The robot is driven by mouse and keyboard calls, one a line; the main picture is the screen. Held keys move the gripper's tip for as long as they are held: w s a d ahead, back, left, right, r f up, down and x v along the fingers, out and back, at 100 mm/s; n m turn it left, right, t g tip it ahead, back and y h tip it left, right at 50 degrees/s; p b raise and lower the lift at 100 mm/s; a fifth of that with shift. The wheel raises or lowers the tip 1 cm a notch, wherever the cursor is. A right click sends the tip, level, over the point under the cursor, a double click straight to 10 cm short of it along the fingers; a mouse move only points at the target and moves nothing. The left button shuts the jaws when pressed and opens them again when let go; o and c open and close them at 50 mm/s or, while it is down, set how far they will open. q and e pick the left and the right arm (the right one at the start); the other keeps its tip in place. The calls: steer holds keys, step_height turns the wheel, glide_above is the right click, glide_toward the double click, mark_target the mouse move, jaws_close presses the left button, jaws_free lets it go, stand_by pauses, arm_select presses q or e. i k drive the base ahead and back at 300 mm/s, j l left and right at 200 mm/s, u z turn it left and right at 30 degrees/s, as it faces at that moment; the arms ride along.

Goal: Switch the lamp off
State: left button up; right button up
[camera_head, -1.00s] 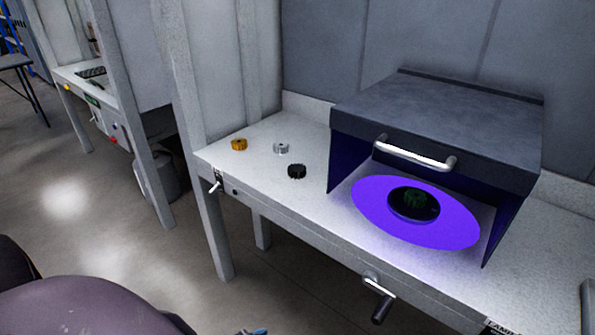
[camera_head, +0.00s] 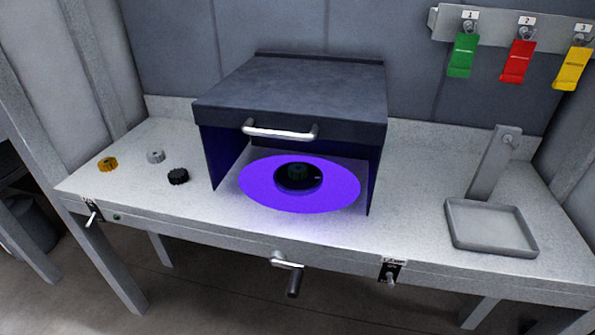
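The lamp's violet light is on under a dark box-shaped hood (camera_head: 290,85) on the bench. It lights a violet disc (camera_head: 258,187) with a dark round piece (camera_head: 298,178) at its middle. A toggle switch (camera_head: 390,275) with a small white label is on the bench's front edge, right of centre; the label is too small to read surely. Neither of my grippers is in view.
A crank handle (camera_head: 289,272) juts from the front edge. Orange (camera_head: 108,164), silver (camera_head: 156,156) and black (camera_head: 178,176) knobs lie left of the hood. A grey tray (camera_head: 457,241) stands at right. Green, red and yellow tags (camera_head: 518,62) hang on the wall.

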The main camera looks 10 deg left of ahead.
mark_target(389, 274)
steer(key=k+j, duration=0.7)
steer(key=j, duration=0.1)
